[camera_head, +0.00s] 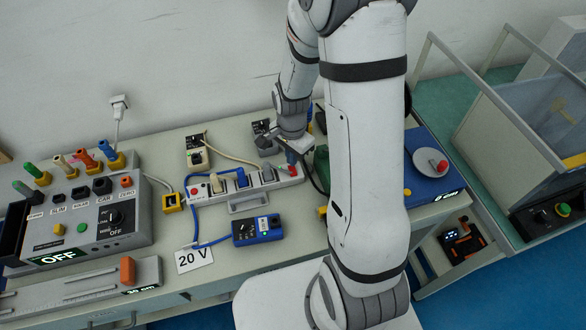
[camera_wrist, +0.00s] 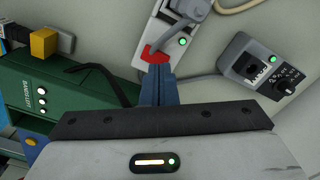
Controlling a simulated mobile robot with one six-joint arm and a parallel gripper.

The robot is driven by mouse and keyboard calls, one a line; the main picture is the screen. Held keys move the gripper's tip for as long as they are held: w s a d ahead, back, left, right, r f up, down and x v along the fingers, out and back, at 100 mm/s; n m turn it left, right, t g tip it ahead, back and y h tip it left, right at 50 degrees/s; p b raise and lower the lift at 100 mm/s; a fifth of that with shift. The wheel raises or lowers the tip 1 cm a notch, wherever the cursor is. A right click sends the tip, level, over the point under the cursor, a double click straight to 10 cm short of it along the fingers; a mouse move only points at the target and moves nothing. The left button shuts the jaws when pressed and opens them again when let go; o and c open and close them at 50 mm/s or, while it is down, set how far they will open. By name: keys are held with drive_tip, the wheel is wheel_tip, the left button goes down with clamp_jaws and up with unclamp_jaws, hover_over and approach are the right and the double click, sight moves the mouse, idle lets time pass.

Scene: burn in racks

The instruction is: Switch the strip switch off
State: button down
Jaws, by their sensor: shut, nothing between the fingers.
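The power strip (camera_head: 268,186) lies on the bench with plugs in it. Its red switch (camera_head: 293,170) is at the right end, beside my gripper (camera_head: 291,157). In the wrist view the red switch (camera_wrist: 154,54) sits at the near end of the strip (camera_wrist: 180,18), with a lit green lamp (camera_wrist: 182,41) beside it. My gripper (camera_wrist: 157,72) is shut and empty, its blue fingertips at the switch. They partly hide it; whether they touch it I cannot tell.
A grey box with a dial (camera_wrist: 268,68) stands right of the strip in the wrist view, a green box (camera_wrist: 45,95) to the left. A blue meter (camera_head: 257,230) lies in front of the strip. A large control box (camera_head: 80,225) showing OFF stands at left.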

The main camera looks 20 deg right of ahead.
drive_tip(key=shift+f+b, duration=0.95)
drive_tip(key=shift+f, duration=0.2)
idle(0.6)
drive_tip(key=shift+r, duration=0.15)
drive_tip(key=shift+r+p, duration=2.45)
drive_tip(key=shift+r, duration=0.95)
drive_tip(key=shift+r, duration=0.1)
wheel_tip(320, 180, up, 13)
drive_tip(key=n+t, duration=0.2)
drive_tip(key=n, duration=0.4)
hover_over(292, 168)
drive_tip(key=s, duration=0.6)
drive_tip(key=s+r+n+t, duration=0.1)
drive_tip(key=s+r+n, duration=0.5)
drive_tip(key=s+r, duration=0.1)
drive_tip(key=shift+s, duration=0.65)
